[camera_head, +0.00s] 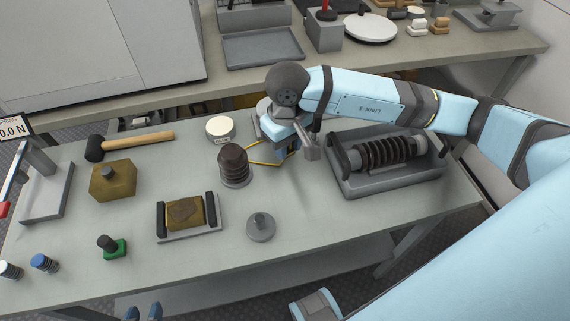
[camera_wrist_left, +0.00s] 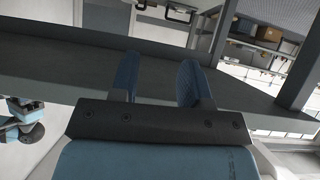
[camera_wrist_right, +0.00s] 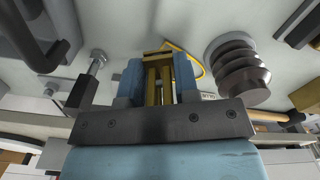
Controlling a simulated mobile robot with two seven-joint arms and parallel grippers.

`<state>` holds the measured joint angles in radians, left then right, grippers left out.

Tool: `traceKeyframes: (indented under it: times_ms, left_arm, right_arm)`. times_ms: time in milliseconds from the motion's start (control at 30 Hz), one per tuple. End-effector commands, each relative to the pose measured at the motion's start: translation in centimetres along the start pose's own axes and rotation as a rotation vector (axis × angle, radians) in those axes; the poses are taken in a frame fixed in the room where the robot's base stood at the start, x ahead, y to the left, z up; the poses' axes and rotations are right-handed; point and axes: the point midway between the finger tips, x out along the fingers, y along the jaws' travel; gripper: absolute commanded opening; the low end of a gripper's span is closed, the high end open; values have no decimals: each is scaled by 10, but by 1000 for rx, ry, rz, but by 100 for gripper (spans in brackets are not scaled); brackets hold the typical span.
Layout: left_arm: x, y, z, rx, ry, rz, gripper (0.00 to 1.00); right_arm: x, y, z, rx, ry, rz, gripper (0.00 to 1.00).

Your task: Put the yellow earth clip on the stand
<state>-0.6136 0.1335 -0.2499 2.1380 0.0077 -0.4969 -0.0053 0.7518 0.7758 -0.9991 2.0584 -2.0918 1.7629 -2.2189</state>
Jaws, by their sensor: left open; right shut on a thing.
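My right gripper (camera_head: 283,152) is shut on the yellow earth clip (camera_wrist_right: 160,78), low over the middle of the bench. The clip sits between the blue fingers in the right wrist view; the head view mostly hides it. Its yellow wire (camera_head: 262,162) loops out to the left beside a brown ribbed insulator (camera_head: 234,165). A grey post with a block (camera_head: 312,152) stands just right of the gripper; I cannot tell if it is the stand. My left gripper (camera_wrist_left: 158,80) is open and empty, at the bench's front edge.
A grey tray (camera_head: 385,182) with a ribbed fuse lies to the right. A white-topped tin (camera_head: 220,128), a mallet (camera_head: 135,143) and a brass block (camera_head: 113,182) are to the left.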

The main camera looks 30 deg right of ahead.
Motion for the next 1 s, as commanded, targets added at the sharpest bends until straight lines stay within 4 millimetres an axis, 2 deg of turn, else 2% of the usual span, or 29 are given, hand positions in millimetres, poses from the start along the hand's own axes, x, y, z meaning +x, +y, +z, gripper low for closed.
traceKeyframes:
  times_ms: [33, 100, 333, 533, 800, 967, 1000]
  left_arm:
    - [0, 0, 1, 0, 1, 1, 43]
    - [0, 0, 0, 0, 2, 1, 43]
    - [0, 1, 0, -2, 5, 3, 43]
    - [1, 2, 0, -4, 8, 5, 43]
    - [0, 2, -4, -5, 15, 6, 43]
    - [3, 2, 1, -7, 16, 7, 43]
    - [2, 2, -1, -7, 17, 8, 43]
  right_arm:
    - [11, 0, 0, 2, -2, -1, 5]
    - [20, 0, 0, 1, -1, -1, 5]
    - [36, 0, 0, 1, 0, -1, 5]
    - [66, 0, 0, 1, -1, -1, 5]
    - [70, 0, 0, 1, 2, 0, 5]
    - [76, 0, 0, 0, 2, 0, 5]
    - [74, 0, 0, 1, 1, 0, 36]
